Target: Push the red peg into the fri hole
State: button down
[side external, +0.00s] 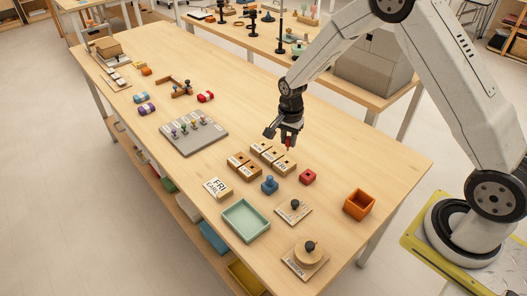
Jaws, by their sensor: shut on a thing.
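My gripper (289,136) points down over the table and is shut on a small red peg (288,146). The peg hangs upright above the wooden day blocks, which stand in two short rows. The back row's right-end block (285,164) is nearest below the peg; its label looks like FRI but is very small. The front row (240,167) is just to the left. The holes are dark spots on the block tops. A white card (217,188) reading FRI lies left of the blocks. I cannot tell the gap between peg and block.
Nearby are a mint tray (246,220), an orange box (359,204) and a grey board with pegs (194,136). Bare table lies behind the blocks.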

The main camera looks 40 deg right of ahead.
jog(key=shift+f, duration=2)
jog(key=shift+f, duration=1.4)
dwell(3.2)
jog(key=shift+c, duration=2.1)
grip_release()
jog(key=shift+r, duration=0.15)
